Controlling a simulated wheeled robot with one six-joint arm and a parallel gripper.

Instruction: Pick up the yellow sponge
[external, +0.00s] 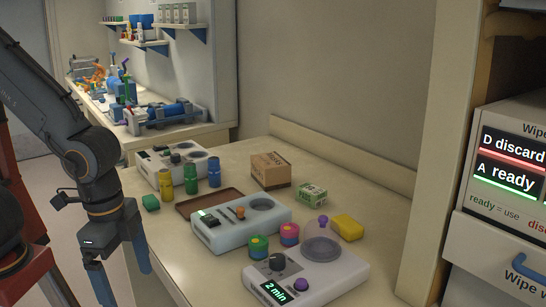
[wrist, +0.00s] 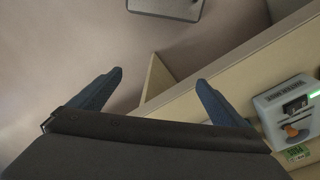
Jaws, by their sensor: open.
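The yellow sponge (external: 347,227) lies on the counter in the external view, behind the right end of the front white device and right of a small purple knob-shaped piece. My gripper (external: 118,281) hangs at the left, off the counter's left edge, pointing down, with its fingers apart and nothing between them. It is well to the left of the sponge. In the wrist view my gripper (wrist: 158,82) shows two spread blue fingers over the floor beside the counter edge. The sponge does not show in the wrist view.
The front white device (external: 340,278) with a "2 min" display and a second white device (external: 213,232) stand between my gripper and the sponge.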

